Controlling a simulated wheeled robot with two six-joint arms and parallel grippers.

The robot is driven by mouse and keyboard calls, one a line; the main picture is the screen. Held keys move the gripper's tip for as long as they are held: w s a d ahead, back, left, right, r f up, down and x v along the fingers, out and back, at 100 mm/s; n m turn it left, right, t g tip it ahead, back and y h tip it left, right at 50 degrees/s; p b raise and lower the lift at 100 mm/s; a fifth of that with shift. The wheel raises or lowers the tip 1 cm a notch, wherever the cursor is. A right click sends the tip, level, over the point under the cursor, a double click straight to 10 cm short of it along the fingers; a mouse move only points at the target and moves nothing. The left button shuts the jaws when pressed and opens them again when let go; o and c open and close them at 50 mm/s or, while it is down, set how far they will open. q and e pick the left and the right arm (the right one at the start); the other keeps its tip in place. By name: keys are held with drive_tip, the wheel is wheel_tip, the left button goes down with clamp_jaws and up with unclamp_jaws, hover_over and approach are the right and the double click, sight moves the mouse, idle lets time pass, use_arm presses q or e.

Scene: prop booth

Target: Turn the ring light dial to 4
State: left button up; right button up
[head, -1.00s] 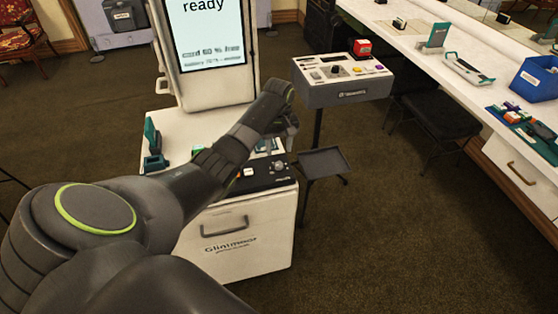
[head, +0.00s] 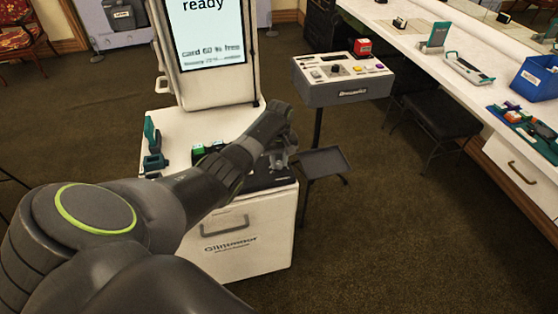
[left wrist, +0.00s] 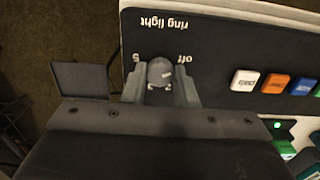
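The ring light dial (left wrist: 160,72) is a small round grey knob on the kiosk's black panel (left wrist: 215,45). In the left wrist view the panel's print is upside down, with "off" right of the dial and "5" left of it. My left gripper (left wrist: 160,80) has one finger on each side of the dial, with no clear gap to it. The dial's setting cannot be read. In the head view my left gripper (head: 281,153) is down at the panel's right end and hides the dial. My right gripper is not in view.
White, orange and blue buttons (left wrist: 274,82) sit beside the dial. The kiosk screen (head: 210,35) reads "ready". A teal stand (head: 153,145) is on the kiosk's left. A small dark tray (head: 324,162) and a grey console (head: 345,80) stand to the right.

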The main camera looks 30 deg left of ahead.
use_arm(q)
drive_tip(key=c, duration=0.4)
drive_tip(key=shift+c, duration=0.2)
